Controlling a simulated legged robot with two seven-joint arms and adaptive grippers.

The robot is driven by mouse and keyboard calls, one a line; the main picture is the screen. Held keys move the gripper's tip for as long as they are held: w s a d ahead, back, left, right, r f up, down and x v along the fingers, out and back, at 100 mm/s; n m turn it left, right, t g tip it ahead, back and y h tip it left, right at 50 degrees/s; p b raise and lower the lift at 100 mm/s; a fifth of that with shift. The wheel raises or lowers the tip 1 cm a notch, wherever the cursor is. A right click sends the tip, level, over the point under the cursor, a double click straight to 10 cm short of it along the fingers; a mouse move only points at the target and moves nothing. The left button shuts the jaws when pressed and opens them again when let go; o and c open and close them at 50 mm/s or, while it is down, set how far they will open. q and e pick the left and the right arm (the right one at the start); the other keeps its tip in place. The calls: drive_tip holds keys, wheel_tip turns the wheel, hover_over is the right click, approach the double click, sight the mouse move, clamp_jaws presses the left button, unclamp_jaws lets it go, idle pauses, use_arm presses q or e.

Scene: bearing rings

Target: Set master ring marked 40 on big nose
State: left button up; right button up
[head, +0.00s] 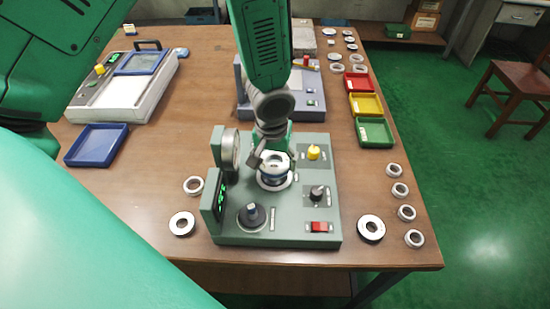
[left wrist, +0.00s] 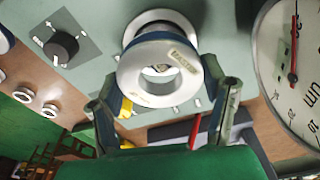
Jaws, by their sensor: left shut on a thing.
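My left gripper (head: 270,160) is shut on a ring (head: 273,171) above the green gauge stand (head: 290,225). My right gripper is not in view.
The stand carries a dial (head: 231,151), a display (head: 217,196), a yellow knob (head: 313,152), a black knob (head: 318,192) and a red switch (head: 320,227). Red, yellow and green trays (head: 375,143) stand right.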

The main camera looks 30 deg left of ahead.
use_arm(q)
drive_tip(key=shift+f+b, duration=0.4)
drive_tip(key=shift+f, duration=0.25)
drive_tip(key=shift+f+b, duration=0.65)
drive_tip(key=shift+f, duration=0.4)
drive_tip(key=shift+f, duration=0.2)
drive_tip(key=o, duration=1.8)
drive_tip(key=shift+r, duration=0.1)
drive_tip(key=shift+r, duration=0.35)
drive_tip(key=r, duration=0.3)
drive_tip(key=s+r, duration=0.1)
drive_tip(key=r, duration=0.7)
drive_tip(key=shift+s+d, duration=0.15)
drive_tip(key=shift+d, duration=0.1)
drive_tip(key=shift+s+f, duration=0.1)
